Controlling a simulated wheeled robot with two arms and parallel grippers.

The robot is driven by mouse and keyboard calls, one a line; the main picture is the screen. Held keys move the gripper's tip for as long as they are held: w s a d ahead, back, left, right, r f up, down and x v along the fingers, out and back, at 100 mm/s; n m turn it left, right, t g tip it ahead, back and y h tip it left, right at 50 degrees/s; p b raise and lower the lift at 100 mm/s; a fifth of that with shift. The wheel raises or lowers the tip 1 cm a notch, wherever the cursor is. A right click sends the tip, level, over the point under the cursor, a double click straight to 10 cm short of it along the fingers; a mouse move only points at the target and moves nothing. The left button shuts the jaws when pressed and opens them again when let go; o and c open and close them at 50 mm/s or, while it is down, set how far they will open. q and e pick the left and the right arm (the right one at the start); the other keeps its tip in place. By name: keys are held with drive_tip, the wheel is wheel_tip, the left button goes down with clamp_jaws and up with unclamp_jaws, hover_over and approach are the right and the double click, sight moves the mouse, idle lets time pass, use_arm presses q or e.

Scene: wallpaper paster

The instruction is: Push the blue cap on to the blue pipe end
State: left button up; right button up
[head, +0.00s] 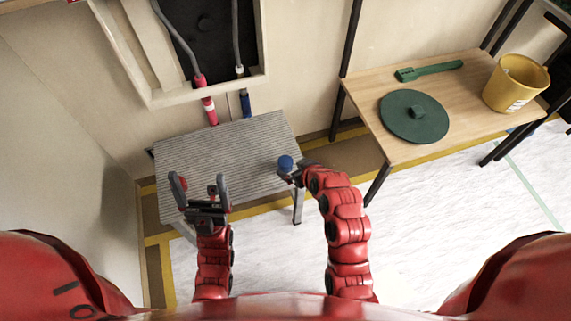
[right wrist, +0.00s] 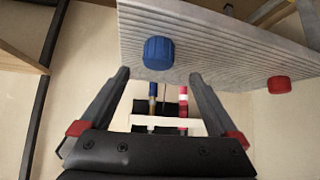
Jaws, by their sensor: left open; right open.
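The blue cap (head: 286,163) sits on the right part of the grey ribbed table (head: 235,148). It also shows in the right wrist view (right wrist: 158,53). My right gripper (head: 292,174) is open at the cap. In the right wrist view the cap appears just beyond and between my open fingertips (right wrist: 158,76); contact cannot be told. The blue pipe end (head: 245,104) hangs below the wall opening at the table's back edge and shows small in the right wrist view (right wrist: 153,98). My left gripper (head: 198,183) is open over the table's left front.
A red cap (right wrist: 279,84) sits on the same table. A red pipe end (head: 209,109) hangs left of the blue one. A wooden table (head: 365,92) at right holds a green disc (head: 414,116), a green tool (head: 429,71) and a yellow bucket (head: 516,83). The ribbed table's middle is clear.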

sight(287, 163)
drive_tip(key=shift+b+x, duration=0.3)
drive_tip(key=shift+x, duration=3.45)
drive_tip(key=shift+w+d, duration=0.1)
drive_tip(key=shift+w, duration=0.05)
drive_tip(key=shift+r, duration=0.1)
drive_tip(key=shift+c, duration=0.2)
drive_tip(key=c, duration=1.4)
